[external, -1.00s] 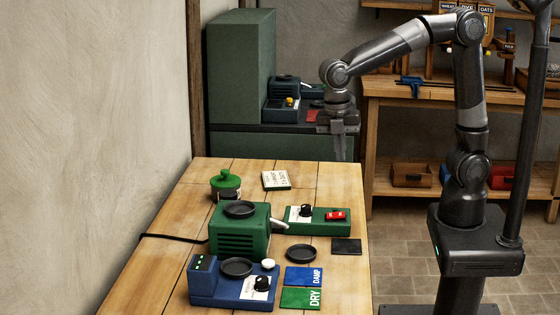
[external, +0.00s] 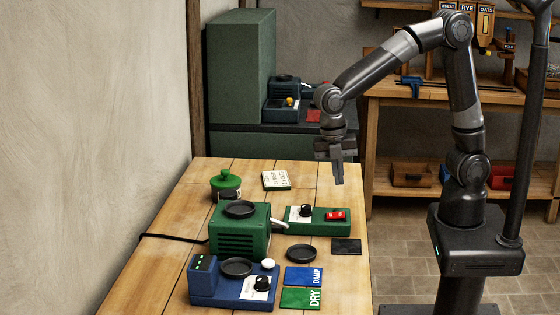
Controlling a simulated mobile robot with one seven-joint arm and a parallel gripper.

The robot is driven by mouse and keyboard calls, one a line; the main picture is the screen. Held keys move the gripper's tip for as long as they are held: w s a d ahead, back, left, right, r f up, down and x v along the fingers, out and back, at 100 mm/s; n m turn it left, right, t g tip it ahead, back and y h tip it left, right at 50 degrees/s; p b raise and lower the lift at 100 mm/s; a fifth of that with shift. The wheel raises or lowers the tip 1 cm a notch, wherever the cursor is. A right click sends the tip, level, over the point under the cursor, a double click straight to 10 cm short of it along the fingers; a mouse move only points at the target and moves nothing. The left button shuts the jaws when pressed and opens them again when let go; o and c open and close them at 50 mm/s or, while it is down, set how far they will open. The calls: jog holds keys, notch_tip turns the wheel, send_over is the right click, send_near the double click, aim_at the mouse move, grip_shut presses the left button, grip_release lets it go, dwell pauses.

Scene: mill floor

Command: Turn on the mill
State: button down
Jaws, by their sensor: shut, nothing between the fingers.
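The green mill (external: 240,232) stands on the wooden table, with a black round dish on its top and a vented front. Joined to its right is a green control base (external: 318,222) with a black knob (external: 305,211) on a white dial plate and a red switch (external: 336,215). Whether the switch is on or off is too small to tell. My gripper (external: 339,182) is shut and empty, pointing down above the table's far right part, behind and above the red switch and touching nothing.
A blue device (external: 205,287) with a dial stands at the front left. A black dish (external: 301,254), blue DAMP card (external: 304,277), green DRY card (external: 300,298) and black pad (external: 346,246) lie nearby. A green-lidded jar (external: 226,184) and white card (external: 276,180) are farther back.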

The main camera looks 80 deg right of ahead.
aim_at(342, 214)
jog(key=f, duration=0.5)
jog(key=s+f, duration=0.1)
jog(key=f, duration=0.2)
jog(key=shift+s+f, duration=0.1)
jog(key=shift+f, duration=0.25)
jog(key=shift+s+f+t, duration=0.1)
jog(key=shift+f+t, duration=0.1)
jog(key=shift+t, duration=0.1)
jog(key=shift+w+r, duration=0.25)
jog(key=shift+w, duration=0.55)
